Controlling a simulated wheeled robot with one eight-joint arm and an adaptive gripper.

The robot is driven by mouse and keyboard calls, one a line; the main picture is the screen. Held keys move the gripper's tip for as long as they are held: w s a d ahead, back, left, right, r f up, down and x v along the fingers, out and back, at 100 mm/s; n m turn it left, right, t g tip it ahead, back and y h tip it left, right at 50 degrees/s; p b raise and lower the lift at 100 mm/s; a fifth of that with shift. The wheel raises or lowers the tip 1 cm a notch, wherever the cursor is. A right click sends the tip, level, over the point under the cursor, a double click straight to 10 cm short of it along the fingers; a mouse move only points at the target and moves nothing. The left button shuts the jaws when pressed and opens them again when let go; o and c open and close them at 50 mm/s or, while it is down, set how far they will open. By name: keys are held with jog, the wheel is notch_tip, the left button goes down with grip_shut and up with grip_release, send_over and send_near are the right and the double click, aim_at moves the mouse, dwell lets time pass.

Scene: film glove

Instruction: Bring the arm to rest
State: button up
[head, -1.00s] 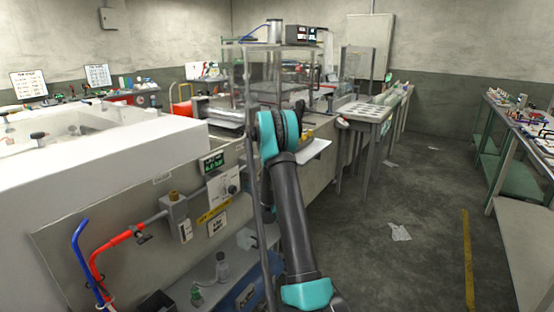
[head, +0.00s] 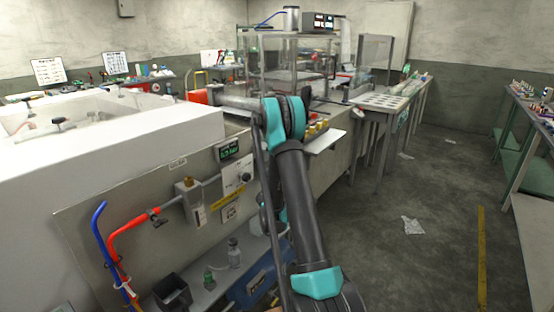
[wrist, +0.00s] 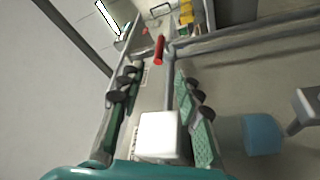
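My arm (head: 305,205) rises from the bottom of the head view to a dark and teal joint. My gripper is hidden in that view. In the wrist view my gripper (wrist: 154,75) shows as two greenish fingers with dark knobs, standing apart with a clear gap between their tips. A pale block-like shape (wrist: 158,135) sits low between the finger bases; I cannot tell if it is part of the gripper. A red bar-like thing (wrist: 160,48) shows beyond the fingertips, and nothing is seen clasped between them.
A bench front with red and blue pipes (head: 130,235) stands left of my arm. A metal rack (head: 290,65) and a table with a holed top (head: 385,102) stand behind. The floor (head: 420,190) to the right is mostly open, with scraps of paper (head: 412,226).

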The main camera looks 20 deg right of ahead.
jog(key=s+d+r+m+g+y, duration=0.1)
jog(key=s+m+g, duration=0.25)
jog(key=s, duration=0.55)
jog(key=s+d+r+m+g+y, duration=0.1)
jog(key=s+d+m+g, duration=0.3)
jog(key=s, duration=0.6)
jog(key=s+a+f+n+g+y, duration=0.1)
jog(key=s+a+f+y, duration=0.3)
jog(key=s+a, duration=0.6)
jog(key=s+a+f+n+g+y, duration=0.1)
jog(key=s+a+f+g+y, duration=0.3)
jog(key=s+a, duration=0.5)
jog(key=s+f+y, duration=0.1)
jog(key=s, duration=0.6)
jog(key=shift+a, duration=0.4)
